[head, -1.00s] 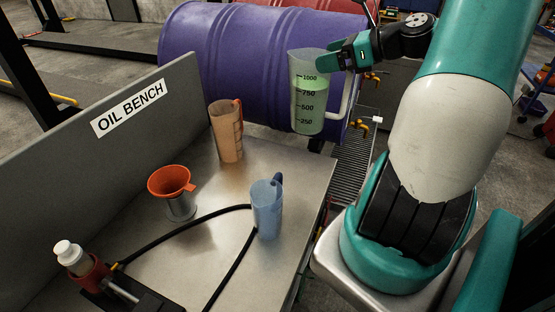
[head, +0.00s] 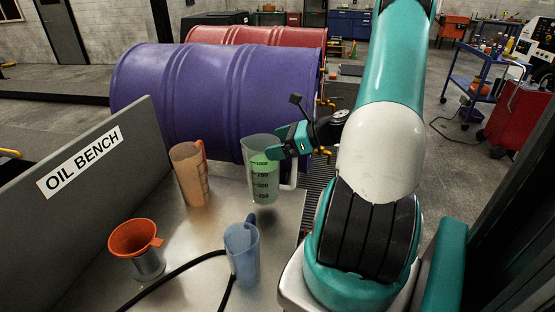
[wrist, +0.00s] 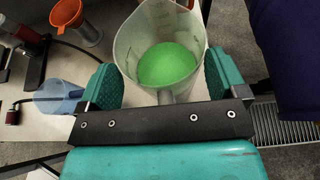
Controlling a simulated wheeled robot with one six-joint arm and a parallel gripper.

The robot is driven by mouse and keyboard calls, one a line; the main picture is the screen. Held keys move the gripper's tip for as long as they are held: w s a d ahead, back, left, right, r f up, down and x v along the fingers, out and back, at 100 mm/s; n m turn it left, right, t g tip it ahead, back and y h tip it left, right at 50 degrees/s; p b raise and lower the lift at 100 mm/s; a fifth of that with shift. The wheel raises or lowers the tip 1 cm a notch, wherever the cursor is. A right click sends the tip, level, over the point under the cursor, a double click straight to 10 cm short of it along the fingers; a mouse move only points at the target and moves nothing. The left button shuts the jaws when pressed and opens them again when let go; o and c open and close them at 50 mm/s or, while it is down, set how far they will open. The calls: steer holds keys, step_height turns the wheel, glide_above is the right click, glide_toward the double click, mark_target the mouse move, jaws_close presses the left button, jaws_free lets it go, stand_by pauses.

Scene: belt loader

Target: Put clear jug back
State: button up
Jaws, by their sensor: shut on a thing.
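The clear jug (head: 263,182) has black volume marks and holds green liquid up to roughly the 1000 mark. My gripper (head: 290,141) is shut on the clear jug near its rim, on the handle side. The jug is upright at the right back part of the metal bench (head: 206,232); I cannot tell whether its base touches the top. In the wrist view the jug (wrist: 160,40) stands between the two teal fingers (wrist: 160,82), and I look down into the green liquid.
An orange-tinted jug (head: 190,175) stands left of the clear jug, and a blue jug (head: 242,254) nearer me. An orange funnel (head: 133,238) sits on a metal can at left. A purple drum (head: 215,95) lies behind the bench. A black hose (head: 185,268) crosses the front.

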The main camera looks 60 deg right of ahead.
mark_target(272, 172)
steer(key=shift+f, duration=2.5)
steer(key=o, duration=1.7)
steer(key=shift+f, duration=0.1)
steer(key=shift+o, duration=0.2)
steer(key=shift+s, duration=0.1)
